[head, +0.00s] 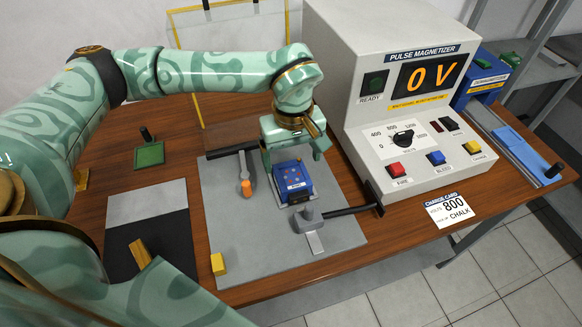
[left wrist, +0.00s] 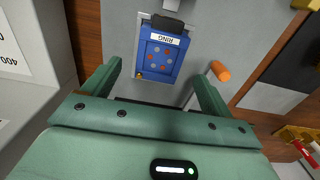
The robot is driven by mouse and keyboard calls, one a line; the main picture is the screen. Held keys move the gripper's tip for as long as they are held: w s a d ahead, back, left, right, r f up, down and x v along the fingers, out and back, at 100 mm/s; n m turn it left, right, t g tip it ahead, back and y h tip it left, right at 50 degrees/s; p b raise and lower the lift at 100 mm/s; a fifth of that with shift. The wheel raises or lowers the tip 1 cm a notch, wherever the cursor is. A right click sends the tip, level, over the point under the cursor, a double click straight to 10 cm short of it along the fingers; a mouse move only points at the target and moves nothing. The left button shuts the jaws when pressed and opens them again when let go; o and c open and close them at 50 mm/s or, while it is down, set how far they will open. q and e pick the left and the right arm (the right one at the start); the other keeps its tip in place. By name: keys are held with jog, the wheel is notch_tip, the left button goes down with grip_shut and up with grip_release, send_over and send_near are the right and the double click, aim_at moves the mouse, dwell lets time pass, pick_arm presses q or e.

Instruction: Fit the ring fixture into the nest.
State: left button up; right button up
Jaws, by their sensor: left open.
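The ring fixture (head: 291,180) is a blue block with coloured dots on top, on a grey plate (head: 240,245). In the left wrist view the block (left wrist: 160,55) carries a white label reading RING. My left gripper (head: 292,150) is open above the fixture's far side, pointing down. In the left wrist view its two fingers (left wrist: 158,74) are spread wide, with the block between and beyond them. A grey clamp with a dark bar (head: 310,218) is at the block's near end. I cannot make out the nest separately, nor whether the block is seated. My right gripper is not in view.
An orange-tipped lever (head: 246,187) stands left of the block. The pulse magnetizer (head: 400,100), reading 0 V, stands close on the right. A yellow block (head: 218,264) is at the plate's near left corner. A green-based tool (head: 149,154) and a grey-black mat (head: 150,208) lie left.

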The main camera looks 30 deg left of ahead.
aim_at(292, 177)
pick_arm(q)
notch_tip(292, 177, up, 5)
jog(key=shift+r+p, duration=0.1)
jog(key=shift+p, duration=0.4)
